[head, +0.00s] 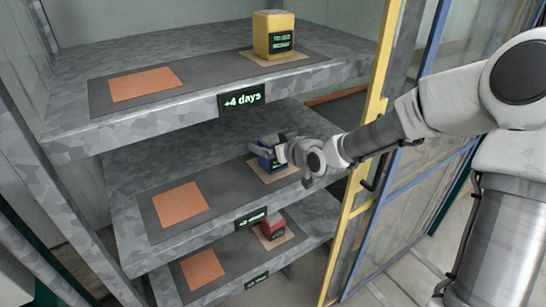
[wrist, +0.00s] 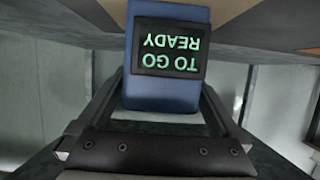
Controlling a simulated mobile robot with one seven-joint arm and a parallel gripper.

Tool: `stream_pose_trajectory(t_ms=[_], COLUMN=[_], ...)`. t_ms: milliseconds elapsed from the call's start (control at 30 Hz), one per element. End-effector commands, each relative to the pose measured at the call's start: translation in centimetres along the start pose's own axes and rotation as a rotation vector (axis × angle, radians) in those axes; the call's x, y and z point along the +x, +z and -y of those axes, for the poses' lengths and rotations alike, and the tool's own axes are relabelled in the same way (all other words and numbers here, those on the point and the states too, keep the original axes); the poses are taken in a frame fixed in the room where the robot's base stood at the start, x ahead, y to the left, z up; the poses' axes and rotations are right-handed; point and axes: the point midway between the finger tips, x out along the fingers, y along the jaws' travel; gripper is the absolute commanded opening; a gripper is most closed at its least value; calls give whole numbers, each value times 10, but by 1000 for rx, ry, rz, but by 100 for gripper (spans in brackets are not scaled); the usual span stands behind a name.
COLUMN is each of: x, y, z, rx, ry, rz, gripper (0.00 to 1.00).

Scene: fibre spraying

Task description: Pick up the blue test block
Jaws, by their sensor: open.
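The blue test block (head: 267,161) sits on the right tan pad (head: 258,171) of the middle shelf, partly hidden by my gripper (head: 272,148). In the wrist view the blue block (wrist: 163,92) shows upside down, with a dark label (wrist: 168,47) reading "READY TO GO" in green. My gripper (wrist: 163,90) is open, with one finger on each side of the block. A narrow gap shows beside the block on the right; on the left I cannot tell whether the finger touches it.
A yellow block (head: 273,30) stands on the top shelf, and a red block (head: 273,229) on the bottom shelf. Orange pads (head: 180,205) on the left of the shelves are empty. A yellow-framed glass door (head: 363,150) stands open close to my arm. The top shelf overhangs the middle one.

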Motion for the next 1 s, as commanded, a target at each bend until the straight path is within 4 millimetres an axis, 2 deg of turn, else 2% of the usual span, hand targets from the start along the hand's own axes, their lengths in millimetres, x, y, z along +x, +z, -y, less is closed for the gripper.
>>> stream_pose_trajectory(t_ms=[133, 400, 900, 967, 1000], x=[13, 14, 14, 14, 14], y=[0, 0, 0, 0, 0], z=[0, 0, 0, 0, 0], rx=[0, -1, -1, -1, -1], ry=[0, 1, 1, 1, 1], rz=[1, 1, 1, 0, 0], gripper=[100, 98, 8, 0, 0])
